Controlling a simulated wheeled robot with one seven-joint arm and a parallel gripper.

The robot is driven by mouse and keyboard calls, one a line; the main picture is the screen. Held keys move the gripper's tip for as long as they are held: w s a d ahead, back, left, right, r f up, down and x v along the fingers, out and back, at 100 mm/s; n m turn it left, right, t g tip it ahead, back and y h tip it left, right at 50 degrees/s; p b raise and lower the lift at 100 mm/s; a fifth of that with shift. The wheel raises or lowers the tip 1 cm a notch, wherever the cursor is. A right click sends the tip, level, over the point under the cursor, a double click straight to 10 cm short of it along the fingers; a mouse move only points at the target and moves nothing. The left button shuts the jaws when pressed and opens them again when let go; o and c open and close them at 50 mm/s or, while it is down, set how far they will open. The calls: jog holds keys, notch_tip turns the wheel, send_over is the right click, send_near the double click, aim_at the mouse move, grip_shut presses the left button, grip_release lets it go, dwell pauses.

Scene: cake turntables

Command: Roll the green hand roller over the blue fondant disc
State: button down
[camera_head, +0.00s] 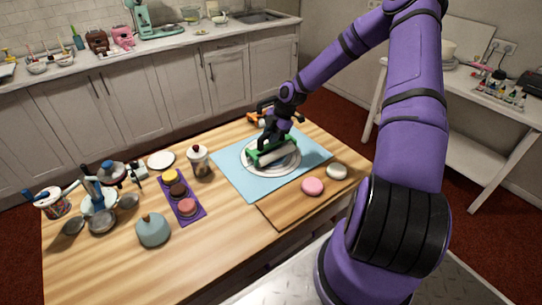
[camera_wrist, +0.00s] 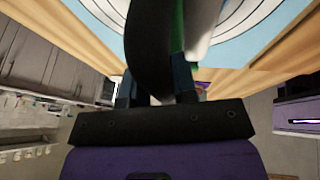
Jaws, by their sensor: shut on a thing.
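The green hand roller (camera_head: 256,157), with a pale cylinder, lies across the white rings in the middle of the light blue mat (camera_head: 232,183). My gripper (camera_head: 272,138) is above the roller and shut on it. In the wrist view, the fingers of my gripper (camera_wrist: 158,92) hold it, and a strip of the green roller (camera_wrist: 178,30) shows beside its pale cylinder (camera_wrist: 203,28). I cannot make out the blue fondant disc apart from the mat; the roller and gripper cover the middle of the rings. Whether the roller touches the surface beneath is unclear.
A pink disc (camera_head: 312,186) and a cream disc (camera_head: 336,171) sit right of the mat. An orange-and-black item (camera_head: 258,119) lies behind the mat.

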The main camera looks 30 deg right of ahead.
jog(key=shift+s+f, duration=0.15)
jog(key=shift+s, duration=0.1)
jog(key=shift+s, duration=1)
jog(key=shift+w, duration=0.1)
jog(key=shift+w, duration=1.3)
